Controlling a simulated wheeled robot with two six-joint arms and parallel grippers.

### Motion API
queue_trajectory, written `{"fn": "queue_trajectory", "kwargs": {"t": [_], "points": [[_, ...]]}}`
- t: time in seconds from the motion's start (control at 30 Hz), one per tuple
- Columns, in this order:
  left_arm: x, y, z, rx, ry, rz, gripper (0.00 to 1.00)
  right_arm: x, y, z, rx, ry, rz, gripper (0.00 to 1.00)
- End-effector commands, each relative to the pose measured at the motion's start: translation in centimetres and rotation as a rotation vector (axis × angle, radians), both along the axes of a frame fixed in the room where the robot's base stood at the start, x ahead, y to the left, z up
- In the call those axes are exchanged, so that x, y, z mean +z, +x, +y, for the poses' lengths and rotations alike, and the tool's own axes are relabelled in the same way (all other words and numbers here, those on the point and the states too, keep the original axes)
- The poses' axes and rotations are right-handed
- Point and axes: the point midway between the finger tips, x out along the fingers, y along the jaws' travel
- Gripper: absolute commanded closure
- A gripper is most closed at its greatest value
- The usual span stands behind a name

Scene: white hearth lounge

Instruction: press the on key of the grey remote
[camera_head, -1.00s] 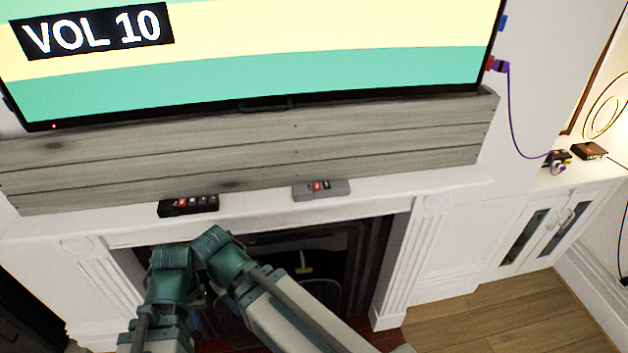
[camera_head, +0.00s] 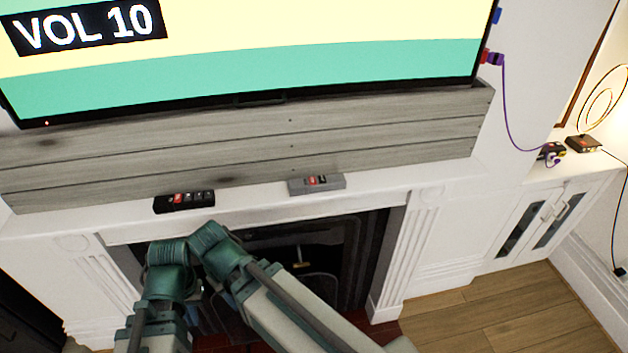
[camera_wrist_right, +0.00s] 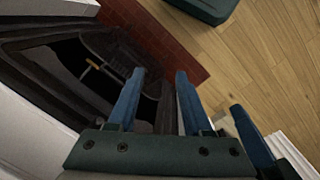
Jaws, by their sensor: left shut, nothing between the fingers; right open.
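The grey remote (camera_head: 334,184) lies on the white mantel shelf, below the wooden plank, with small red and dark keys. Its key labels are too small to read. In the head view my left arm's bent joint stands in front of the fireplace and its link runs to the bottom edge; the fingers do not show. In the right wrist view my right gripper (camera_wrist_right: 158,75) is open and empty, over the hearth. A further blue finger at its right appears to be my left gripper (camera_wrist_right: 236,110), shut and empty. Both are well below the remote.
A black remote (camera_head: 184,202) with several keys lies left of the grey one on the mantel shelf (camera_head: 400,177). The TV (camera_head: 250,70) shows "VOL 10". A white cabinet (camera_head: 520,235) stands at the right. Wood floor (camera_head: 500,310) is clear in front of it.

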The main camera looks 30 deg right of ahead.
Motion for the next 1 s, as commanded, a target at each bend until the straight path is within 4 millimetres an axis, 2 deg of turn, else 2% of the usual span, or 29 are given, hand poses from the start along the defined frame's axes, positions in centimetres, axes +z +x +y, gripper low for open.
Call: {"fn": "queue_trajectory", "kwargs": {"t": [0.27, 0.5, 0.57, 1.0], "points": [[0.0, 0.0, 0.0, 0.0, 0.0, 0.0, 1.0, 0.0, 0.0, 0.0, 0.0, 0.0, 0.0, 0.5], [0.0, 0.0, 0.0, 0.0, 0.0, 0.0, 1.0, 0.0, 0.0, 0.0, 0.0, 0.0, 0.0, 0.91], [0.0, 0.0, 0.0, 0.0, 0.0, 0.0, 1.0, 0.0, 0.0, 0.0, 0.0, 0.0, 0.0, 1.0], [0.0, 0.0, 0.0, 0.0, 0.0, 0.0, 1.0, 0.0, 0.0, 0.0, 0.0, 0.0, 0.0, 1.0]]}}
